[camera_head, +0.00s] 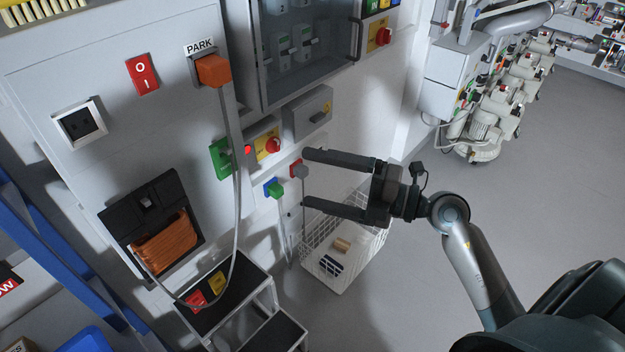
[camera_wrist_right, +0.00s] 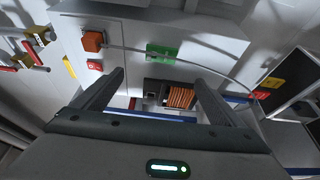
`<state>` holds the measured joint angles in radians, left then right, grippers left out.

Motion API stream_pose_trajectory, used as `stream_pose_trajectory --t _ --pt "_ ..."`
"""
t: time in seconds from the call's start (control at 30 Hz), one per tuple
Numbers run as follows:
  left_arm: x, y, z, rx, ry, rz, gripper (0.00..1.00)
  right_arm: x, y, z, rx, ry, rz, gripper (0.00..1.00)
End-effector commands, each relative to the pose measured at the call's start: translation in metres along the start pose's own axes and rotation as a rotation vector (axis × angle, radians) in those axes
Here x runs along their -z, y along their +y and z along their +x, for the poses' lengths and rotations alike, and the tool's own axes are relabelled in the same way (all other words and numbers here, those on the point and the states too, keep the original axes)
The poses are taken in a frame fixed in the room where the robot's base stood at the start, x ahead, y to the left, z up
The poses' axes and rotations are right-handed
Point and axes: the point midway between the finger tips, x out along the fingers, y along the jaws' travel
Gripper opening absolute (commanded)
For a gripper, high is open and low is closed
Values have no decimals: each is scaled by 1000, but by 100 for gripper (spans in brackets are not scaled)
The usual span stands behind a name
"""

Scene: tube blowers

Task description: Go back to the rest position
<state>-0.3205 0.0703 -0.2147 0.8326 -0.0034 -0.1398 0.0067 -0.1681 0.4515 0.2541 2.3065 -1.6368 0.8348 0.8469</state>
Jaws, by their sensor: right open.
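My right gripper (camera_head: 305,180) is open and empty, in front of the white wall panel at the middle of the head view. Its two dark fingers point left, toward the panel, with a clear gap between them. The right wrist view also shows the open fingers (camera_wrist_right: 160,82) with nothing between them. My left gripper is not in view. An orange plug (camera_head: 213,70) sits in the socket under the PARK label, and its grey cable hangs down the panel. The orange plug also shows in the right wrist view (camera_wrist_right: 92,41).
A white wire basket (camera_head: 350,278) stands on the floor below my right gripper. A step stool (camera_head: 238,290) stands at the panel's foot. A red O/I switch (camera_head: 142,74) and a black holder with an orange coil (camera_head: 165,243) are on the panel.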

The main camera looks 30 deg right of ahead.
Motion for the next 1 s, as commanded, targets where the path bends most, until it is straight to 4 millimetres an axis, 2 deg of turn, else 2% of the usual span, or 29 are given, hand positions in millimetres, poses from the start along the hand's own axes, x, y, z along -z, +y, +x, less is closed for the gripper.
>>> stream_pose_trajectory --t 0.47,0.57,0.67,0.77,0.87,0.97,1.0 --pt "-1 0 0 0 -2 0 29 -1 -1 1 -2 0 6 91" --pt "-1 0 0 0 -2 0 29 -4 -7 2 -15 -2 36 91" --pt "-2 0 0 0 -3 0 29 -12 -21 6 -41 -10 105 91" --pt "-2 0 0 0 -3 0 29 -25 -45 10 -84 -34 216 91" --pt "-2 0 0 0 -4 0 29 -42 -83 14 -134 -83 367 91" --pt "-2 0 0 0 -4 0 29 -60 -138 15 -176 -170 540 91" --pt "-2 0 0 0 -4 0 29 -66 -162 14 -187 -212 609 91"
